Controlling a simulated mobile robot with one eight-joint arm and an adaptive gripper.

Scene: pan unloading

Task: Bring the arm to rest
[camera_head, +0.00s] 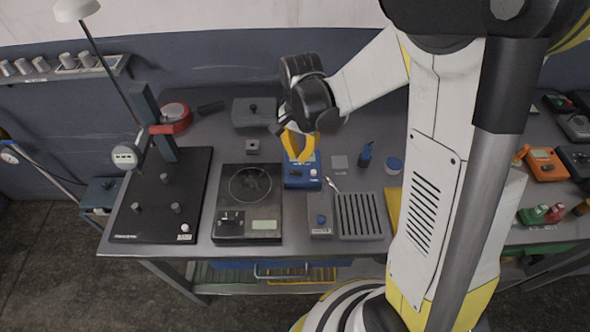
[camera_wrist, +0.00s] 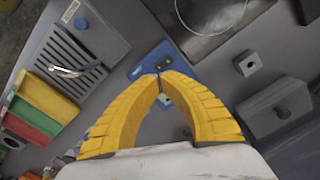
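My gripper (camera_head: 299,158) is at the end of my bent arm, over the middle of the bench. Its yellow fingers point down in front of a blue device (camera_head: 302,178). In the wrist view, the curved fingers of my gripper (camera_wrist: 160,78) meet at their tips, and I see nothing held between them. The blue device (camera_wrist: 146,67) shows behind the fingertips there, partly hidden by them. I cannot tell how much height separates the tips from it.
A black scale (camera_head: 233,239) and a stand with a black base (camera_head: 140,226) are at left. A grey box (camera_head: 254,112) stands behind. A slotted tray (camera_head: 359,216) is in front. Several small items, including a blue bottle (camera_head: 365,155), are close to my gripper's right.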

